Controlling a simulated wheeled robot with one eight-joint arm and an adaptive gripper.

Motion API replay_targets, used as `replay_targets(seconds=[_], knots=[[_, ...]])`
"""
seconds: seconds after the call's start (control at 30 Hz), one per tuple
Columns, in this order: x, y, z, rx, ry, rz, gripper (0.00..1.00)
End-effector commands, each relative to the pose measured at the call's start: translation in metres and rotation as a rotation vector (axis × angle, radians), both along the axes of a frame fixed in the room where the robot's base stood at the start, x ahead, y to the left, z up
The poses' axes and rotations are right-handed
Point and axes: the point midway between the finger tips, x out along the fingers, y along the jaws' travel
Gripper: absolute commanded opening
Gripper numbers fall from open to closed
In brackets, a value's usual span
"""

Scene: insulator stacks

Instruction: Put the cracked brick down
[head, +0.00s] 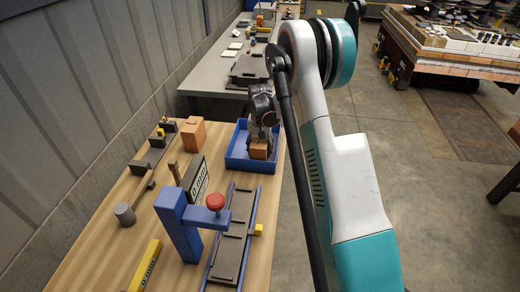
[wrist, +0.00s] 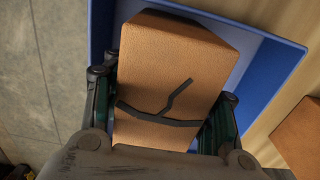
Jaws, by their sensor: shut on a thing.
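The cracked brick (wrist: 165,75) is orange-brown with a dark forked crack line on its face. In the wrist view it sits between the two fingers of my gripper (wrist: 160,115), which is shut on it. In the head view the brick (head: 259,150) shows below my gripper (head: 262,135), inside the outline of a blue tray (head: 235,163). The tray's blue wall also shows behind the brick in the wrist view (wrist: 275,65). I cannot tell whether the brick touches the tray floor.
Another orange-brown brick (head: 193,133) stands on the wooden table left of the tray, also at the wrist view's right edge (wrist: 302,135). A blue stand with a red knob (head: 215,201), a dark-slatted rack (head: 232,240) and a mallet (head: 125,213) are nearer. A grey table (head: 215,75) lies beyond.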

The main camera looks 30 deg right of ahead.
Motion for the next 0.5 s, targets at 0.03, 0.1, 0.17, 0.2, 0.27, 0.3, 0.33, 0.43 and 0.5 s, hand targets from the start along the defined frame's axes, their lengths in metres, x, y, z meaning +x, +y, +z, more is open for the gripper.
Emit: replay_targets(seconds=[0.03,0.1,0.17,0.2,0.27,0.3,0.33,0.43,0.5], knots=[[0.0,0.0,0.0006,0.0,0.0,0.0,0.14],[0.0001,-0.0001,-0.0002,0.0,0.0,0.0,0.14],[0.0001,-0.0001,-0.0022,0.0,0.0,0.0,0.14],[0.0001,-0.0001,-0.0035,0.0,0.0,0.0,0.14],[0.0001,0.0,-0.0026,0.0,0.0,0.0,0.67],[0.0001,0.0,-0.0024,0.0,0.0,0.0,0.73],[0.0001,0.0,-0.0024,0.0,0.0,0.0,0.73],[0.0001,-0.0001,-0.0023,0.0,0.0,0.0,0.73],[0.0001,-0.0001,-0.0022,0.0,0.0,0.0,0.73]])
